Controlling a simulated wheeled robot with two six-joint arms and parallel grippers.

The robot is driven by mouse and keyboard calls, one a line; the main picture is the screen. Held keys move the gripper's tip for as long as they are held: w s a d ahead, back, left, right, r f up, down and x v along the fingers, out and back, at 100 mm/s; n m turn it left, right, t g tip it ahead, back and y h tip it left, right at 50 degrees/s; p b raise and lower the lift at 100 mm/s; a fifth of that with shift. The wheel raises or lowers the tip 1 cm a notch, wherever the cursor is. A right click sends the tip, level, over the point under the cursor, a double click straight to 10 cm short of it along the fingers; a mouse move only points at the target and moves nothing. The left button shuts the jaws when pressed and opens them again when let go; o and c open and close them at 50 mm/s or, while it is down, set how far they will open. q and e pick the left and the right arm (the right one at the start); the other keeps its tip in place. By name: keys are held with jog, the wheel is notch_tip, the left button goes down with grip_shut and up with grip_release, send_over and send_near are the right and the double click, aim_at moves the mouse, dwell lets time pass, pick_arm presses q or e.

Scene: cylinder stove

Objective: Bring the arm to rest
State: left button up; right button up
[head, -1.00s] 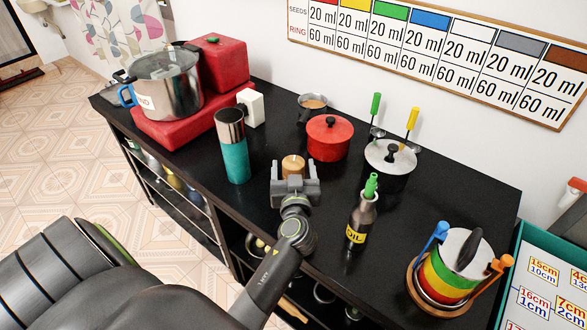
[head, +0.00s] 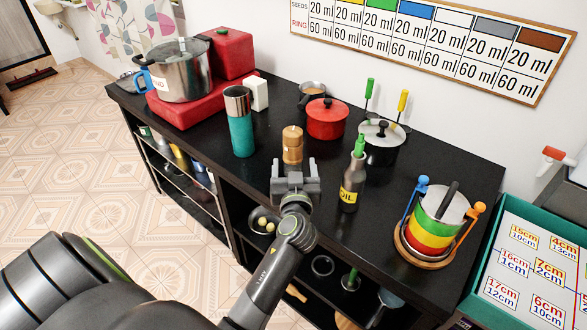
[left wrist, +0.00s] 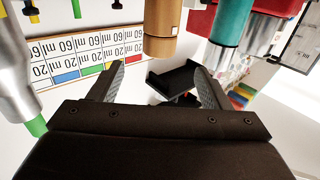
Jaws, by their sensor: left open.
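My left gripper (head: 295,168) is open and empty at the front edge of the black counter (head: 215,170). Its two fingers also stand apart in the left wrist view (left wrist: 160,80). A light brown cylinder (head: 292,145) stands upright on the counter just beyond the fingertips, with a gap between. The cylinder also shows in the left wrist view (left wrist: 163,30), beyond the fingers and not held. My right gripper is not in view.
A teal and silver flask (head: 241,135) stands left of the gripper, and a dark oil bottle (head: 350,185) close on its right. Behind are a red pot (head: 327,122) and a grey-lidded pot (head: 382,133). Open shelves (head: 180,180) lie below the counter.

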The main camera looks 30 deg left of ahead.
pick_arm(q)
jog(key=s+a+f+m+g+h, duration=0.1)
jog(key=s+a+f+g, duration=0.15)
jog(key=s+f, duration=0.4)
jog(key=s+a+f+g+h, duration=0.15)
jog(key=s+f+g, duration=0.25)
jog(key=s, duration=0.5)
jog(key=s+d+f+m+g+h, duration=0.2)
jog(key=s+d+m+h, duration=0.1)
jog(key=s, duration=0.5)
jog(key=s+d+f+m+g+h, duration=0.2)
jog(key=s+g+h, duration=0.1)
jog(key=s, duration=0.6)
notch_tip(320, 180, down, 22)
jog(key=w+a+g, duration=0.1)
jog(key=s+d+f+g, duration=0.1)
jog(key=s+f, duration=1.4)
jog(key=f, duration=0.2)
jog(key=shift+s+f, duration=0.25)
jog(key=shift+s, duration=0.05)
jog(key=shift+d+h, duration=0.1)
jog(key=shift+h, duration=0.15)
